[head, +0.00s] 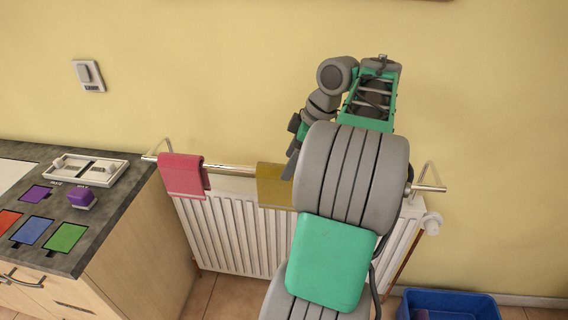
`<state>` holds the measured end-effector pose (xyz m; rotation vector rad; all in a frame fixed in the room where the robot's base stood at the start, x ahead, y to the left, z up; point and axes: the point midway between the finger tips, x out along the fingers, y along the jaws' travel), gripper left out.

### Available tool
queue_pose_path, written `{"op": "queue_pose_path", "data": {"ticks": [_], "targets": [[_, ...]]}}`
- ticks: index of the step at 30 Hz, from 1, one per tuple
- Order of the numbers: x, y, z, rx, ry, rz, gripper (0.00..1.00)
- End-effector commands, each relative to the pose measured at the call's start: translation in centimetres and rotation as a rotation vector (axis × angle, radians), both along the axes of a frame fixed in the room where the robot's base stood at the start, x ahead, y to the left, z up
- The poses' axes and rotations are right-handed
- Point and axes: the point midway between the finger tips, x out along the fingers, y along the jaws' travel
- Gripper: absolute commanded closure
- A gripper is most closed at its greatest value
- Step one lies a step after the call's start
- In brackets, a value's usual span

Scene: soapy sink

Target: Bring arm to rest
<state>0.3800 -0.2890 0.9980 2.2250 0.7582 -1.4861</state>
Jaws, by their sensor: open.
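My arm rises in front of the wall and radiator, grey and green, and bends over at the top. My gripper (291,166) hangs at the left of the upper arm, pointing down, in front of the mustard cloth (272,184) in the picture. It is open, and I see nothing held in it. It is small and seen from the side, and my arm hides part of the view around it. I cannot tell how far it is from the cloth.
A towel rail (230,169) holds a pink cloth (181,175) above a white radiator (235,235). At left is a counter (120,200) with a white tray (120,171), purple sponge (82,198) and coloured squares. A blue bin (450,305) stands lower right. Upper right wall is clear.

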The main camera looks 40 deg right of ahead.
Motion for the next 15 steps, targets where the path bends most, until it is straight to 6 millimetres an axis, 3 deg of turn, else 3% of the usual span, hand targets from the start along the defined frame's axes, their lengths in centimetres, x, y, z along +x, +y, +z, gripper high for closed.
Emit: {"op": "queue_pose_path", "data": {"ticks": [1, 5, 8, 11, 14, 15], "targets": [[-0.2, -0.2, 0.9, 0.0, 0.0, -0.002, 0.29], [-0.3, -0.2, 1.2, 0.0, 0.0, -0.001, 0.29], [0.9, 1.5, 1.6, 0.008, 0.005, -0.019, 0.29], [3.4, 6.1, 2.3, 0.029, 0.023, -0.077, 0.29], [5.6, 13.1, 2.8, 0.05, 0.057, -0.177, 0.29], [5.8, 16.3, 2.7, 0.054, 0.071, -0.226, 0.29]]}}
